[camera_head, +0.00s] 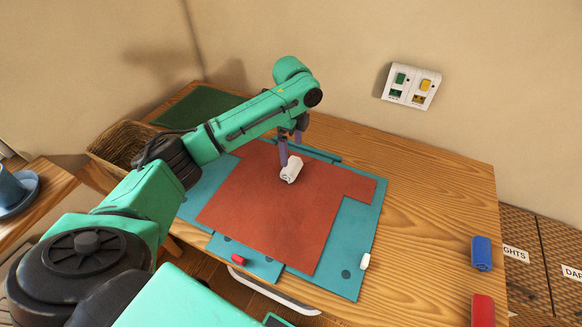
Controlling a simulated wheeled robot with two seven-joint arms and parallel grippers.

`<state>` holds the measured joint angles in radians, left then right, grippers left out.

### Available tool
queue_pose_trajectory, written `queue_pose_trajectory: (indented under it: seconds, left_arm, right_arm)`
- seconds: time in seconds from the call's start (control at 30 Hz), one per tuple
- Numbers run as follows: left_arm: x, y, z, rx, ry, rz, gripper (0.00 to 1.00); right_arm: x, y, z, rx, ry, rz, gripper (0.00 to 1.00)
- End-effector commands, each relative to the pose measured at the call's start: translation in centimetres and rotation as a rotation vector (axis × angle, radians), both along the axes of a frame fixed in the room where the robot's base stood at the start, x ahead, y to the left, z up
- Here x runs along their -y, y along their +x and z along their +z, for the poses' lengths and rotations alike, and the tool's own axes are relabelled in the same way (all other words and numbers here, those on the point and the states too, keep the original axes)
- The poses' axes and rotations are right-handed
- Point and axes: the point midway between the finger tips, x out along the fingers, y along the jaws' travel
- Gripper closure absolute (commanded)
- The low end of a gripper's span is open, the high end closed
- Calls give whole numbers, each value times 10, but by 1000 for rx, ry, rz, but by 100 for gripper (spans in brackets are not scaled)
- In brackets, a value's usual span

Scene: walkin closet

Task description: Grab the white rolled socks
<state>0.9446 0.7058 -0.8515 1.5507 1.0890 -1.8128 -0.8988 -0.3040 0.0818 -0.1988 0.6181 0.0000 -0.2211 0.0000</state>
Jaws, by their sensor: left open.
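The white rolled socks (291,170) lie on a reddish-brown T-shaped cloth (262,208) in the middle of the wooden table. My left gripper (288,157) points down at the upper end of the socks. Its fingers are open; one finger shows at the left of the socks, and the picture is too small to tell whether it touches them. A smaller white item (364,262) lies at the right edge of the teal board. My right gripper is not in view.
The teal board (353,240) lies under the cloth. A red roll (238,259) lies near the front edge. A wicker basket (117,142) stands at the left. The table's right side is mostly clear.

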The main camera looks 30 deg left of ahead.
Motion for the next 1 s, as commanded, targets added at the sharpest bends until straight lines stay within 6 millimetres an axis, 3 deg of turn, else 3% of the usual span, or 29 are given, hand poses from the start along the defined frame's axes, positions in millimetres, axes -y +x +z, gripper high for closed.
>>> queue_pose_trajectory:
  seconds: [0.33, 0.57, 0.67, 0.73, 1.0]
  left_arm:
    - [-4, 0, -55, -1, 2, 0, 0]
    - [-4, 1, -61, 2, 1, -2, 0]
    - [-4, 1, -61, 2, 1, -2, 31]
    - [-4, 1, -61, 2, 1, -2, 57]
    - [-4, 1, -60, 3, 1, -1, 60]
  right_arm:
    - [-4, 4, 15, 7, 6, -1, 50]
    - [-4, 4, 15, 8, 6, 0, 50]
    - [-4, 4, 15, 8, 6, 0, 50]
    - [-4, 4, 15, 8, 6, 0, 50]
    - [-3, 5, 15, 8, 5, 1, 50]
